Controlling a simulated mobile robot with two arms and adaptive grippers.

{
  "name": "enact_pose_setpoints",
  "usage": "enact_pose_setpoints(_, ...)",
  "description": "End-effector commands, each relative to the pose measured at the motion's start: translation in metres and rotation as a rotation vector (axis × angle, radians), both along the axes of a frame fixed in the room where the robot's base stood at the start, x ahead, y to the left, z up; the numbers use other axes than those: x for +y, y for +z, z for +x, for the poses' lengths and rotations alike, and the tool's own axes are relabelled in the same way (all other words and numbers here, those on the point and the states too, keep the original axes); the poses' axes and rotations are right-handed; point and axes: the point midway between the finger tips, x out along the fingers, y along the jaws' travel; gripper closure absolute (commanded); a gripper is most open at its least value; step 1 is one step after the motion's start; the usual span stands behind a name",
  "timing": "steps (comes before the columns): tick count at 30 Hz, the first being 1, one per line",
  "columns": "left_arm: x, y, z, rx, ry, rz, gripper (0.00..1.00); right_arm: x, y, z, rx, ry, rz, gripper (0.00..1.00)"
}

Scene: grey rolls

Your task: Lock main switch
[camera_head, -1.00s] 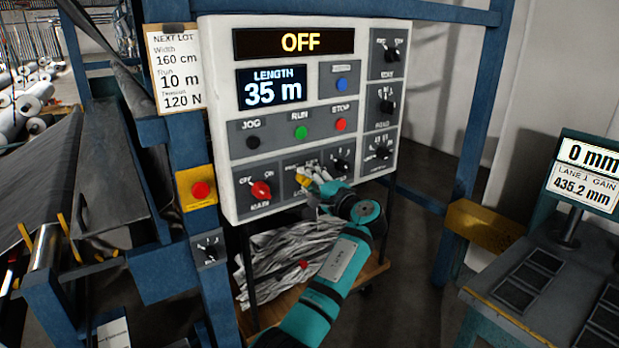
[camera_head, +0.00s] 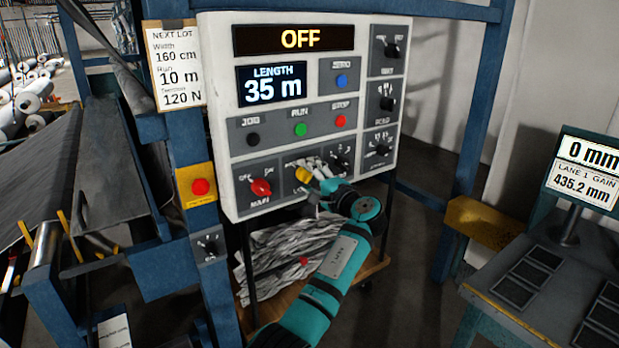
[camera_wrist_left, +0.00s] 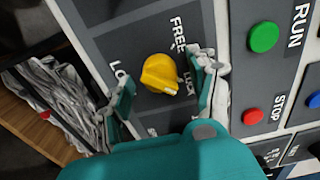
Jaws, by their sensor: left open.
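The red MAIN switch (camera_head: 261,187) sits at the lower left of the control panel, below the OFF display (camera_head: 294,40). Beside it is a yellow lock knob (camera_head: 303,174), partly hidden by my left gripper in the head view. In the left wrist view the yellow knob (camera_wrist_left: 160,73) sits between labels, one reading FREE and others partly covered. My left gripper (camera_head: 314,176) is open at the panel; in the wrist view its fingers (camera_wrist_left: 160,90) stand on either side of the knob, apart from it. My right gripper is not in view.
Black JOG, green RUN and red STOP buttons (camera_head: 340,121) lie above the knob, with black rotary knobs (camera_head: 380,150) to the right. A red button on a yellow box (camera_head: 200,187) is left of the panel. A cart with crumpled grey material (camera_head: 285,258) stands below.

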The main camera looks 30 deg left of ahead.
Motion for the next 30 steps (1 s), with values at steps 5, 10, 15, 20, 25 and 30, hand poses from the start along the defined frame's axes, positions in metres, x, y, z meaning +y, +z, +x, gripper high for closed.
enact_pose_setpoints(5, -0.02, -0.001, -0.007, 0.0, -0.003, -0.002, 0.4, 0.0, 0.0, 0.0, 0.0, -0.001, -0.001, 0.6)
enact_pose_setpoints(10, -0.054, -0.001, -0.021, 0.0, -0.004, -0.002, 0.4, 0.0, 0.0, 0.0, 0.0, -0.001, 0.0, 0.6)
enact_pose_setpoints(15, -0.085, -0.001, -0.034, -0.001, -0.004, -0.002, 0.4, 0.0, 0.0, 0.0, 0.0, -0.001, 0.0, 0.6)
enact_pose_setpoints(20, -0.103, 0.0, -0.042, 0.0, -0.002, 0.0, 0.4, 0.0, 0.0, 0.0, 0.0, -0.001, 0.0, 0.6)
enact_pose_setpoints(25, -0.11, 0.0, -0.045, 0.0, 0.0, 0.001, 0.4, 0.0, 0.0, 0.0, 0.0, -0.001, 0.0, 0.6)
enact_pose_setpoints(30, -0.11, 0.0, -0.045, 0.0, 0.0, 0.001, 0.4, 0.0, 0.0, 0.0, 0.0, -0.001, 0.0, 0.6)
